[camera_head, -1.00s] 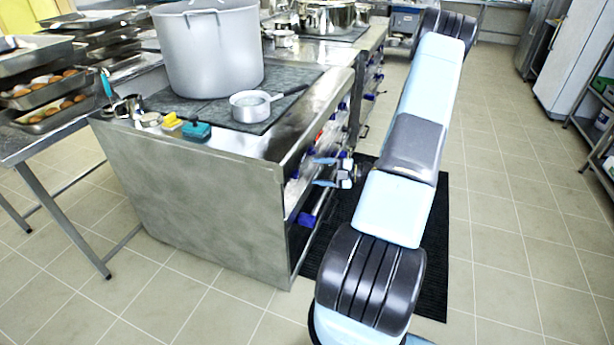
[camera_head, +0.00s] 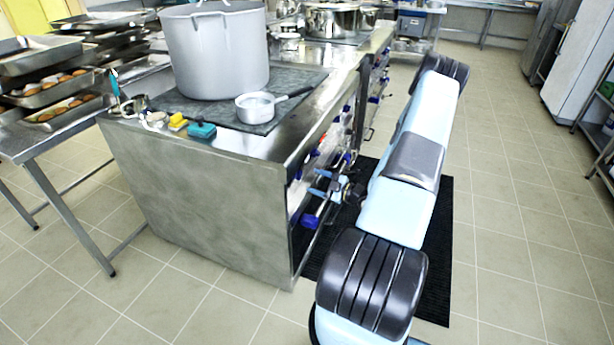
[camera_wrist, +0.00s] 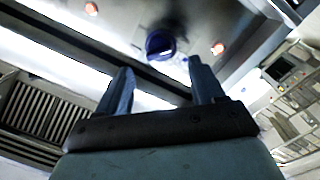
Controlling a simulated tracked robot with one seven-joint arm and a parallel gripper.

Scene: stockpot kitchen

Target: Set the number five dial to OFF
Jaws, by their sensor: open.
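In the wrist view a round dark blue dial (camera_wrist: 160,44) sits on the bright metal front panel, beyond and roughly between the fingertips of my gripper (camera_wrist: 163,80). The two fingers are apart with nothing between them, and they do not appear to touch the dial. Its number and pointer setting are too small to read. In the head view my gripper (camera_head: 318,183) is at the stove front (camera_head: 312,160), where several blue dials show, one of them a low blue dial (camera_head: 310,221). My arm partly hides the farther dials.
A slatted vent (camera_wrist: 35,110) lies at lower left. On the stove top stand a large stockpot (camera_head: 216,55) and a small saucepan (camera_head: 255,107). The tiled floor (camera_head: 510,220) at right is clear.

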